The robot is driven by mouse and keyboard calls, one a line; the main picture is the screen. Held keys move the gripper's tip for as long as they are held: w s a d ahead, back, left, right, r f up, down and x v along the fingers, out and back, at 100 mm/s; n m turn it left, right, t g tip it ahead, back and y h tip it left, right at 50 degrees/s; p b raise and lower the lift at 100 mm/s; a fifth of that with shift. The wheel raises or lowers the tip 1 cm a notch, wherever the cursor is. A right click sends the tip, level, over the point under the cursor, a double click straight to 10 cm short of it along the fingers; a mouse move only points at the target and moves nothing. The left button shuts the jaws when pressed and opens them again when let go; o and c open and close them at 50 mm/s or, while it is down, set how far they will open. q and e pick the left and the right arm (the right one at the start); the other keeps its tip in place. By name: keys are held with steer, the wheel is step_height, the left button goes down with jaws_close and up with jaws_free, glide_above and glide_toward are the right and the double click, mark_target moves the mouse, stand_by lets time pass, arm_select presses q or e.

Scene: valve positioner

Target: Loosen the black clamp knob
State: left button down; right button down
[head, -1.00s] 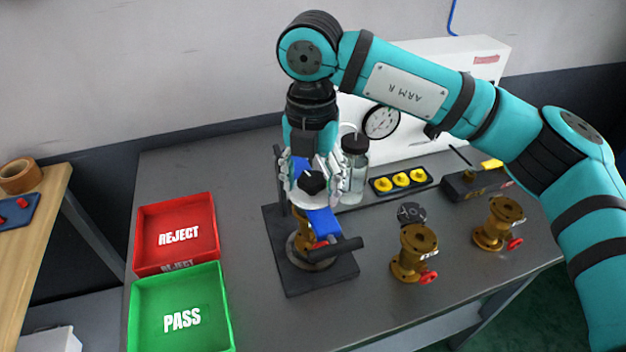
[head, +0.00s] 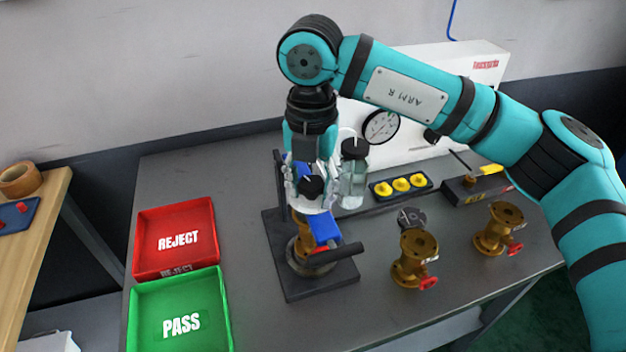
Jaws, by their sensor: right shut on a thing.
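The black clamp knob (head: 311,187) sits on top of the blue clamp bar (head: 324,224) of the test stand. My right gripper (head: 312,190) comes down from above and behind, its pale fingers shut around the knob. Under the bar a brass valve (head: 303,243) stands in the fixture on a dark base plate (head: 318,284); most of the valve is hidden by the bar and gripper. My left gripper is not in view.
A red REJECT tray (head: 145,262) and a green PASS tray (head: 142,335) lie to the left. Two brass valves (head: 414,262) (head: 497,232) with red handles stand to the right. A clear bottle (head: 353,175) stands close beside my right gripper. Behind is a white gauge panel (head: 440,90).

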steer(key=n+b, duration=0.1)
steer(key=n, duration=0.5)
steer(key=shift+f, duration=0.2)
steer(key=n, duration=0.3)
steer(key=shift+b, duration=0.35)
steer(key=n, duration=0.4)
steer(key=c, duration=0.8)
jaws_free()
steer(key=shift+c, duration=0.2)
